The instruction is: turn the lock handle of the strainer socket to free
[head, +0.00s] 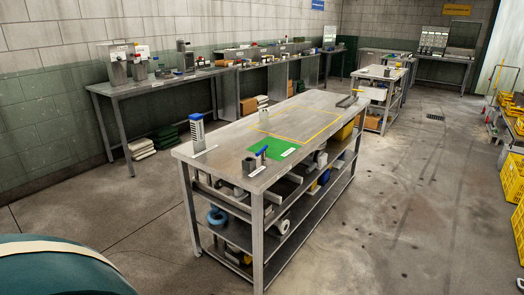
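A small grey socket-like block (249,166) stands near the front end of the central metal workbench (225,150). A short blue handle-like piece (261,152) shows close beside it, at the edge of a green mat (275,147). I take these for the strainer socket and its lock handle, but they are too small to be sure, and the handle's position cannot be read. A tall, light slotted piece with a blue top (198,132) stands upright at the bench's left edge; it may be a strainer. Neither of my grippers is in view.
A yellow outline (300,125) marks the bench top behind the mat. Lower shelves hold pipes and a blue ring (217,217). A side bench (160,82) with equipment runs along the left wall. Yellow crates (513,178) stand at right. The floor (400,210) right of the bench is clear.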

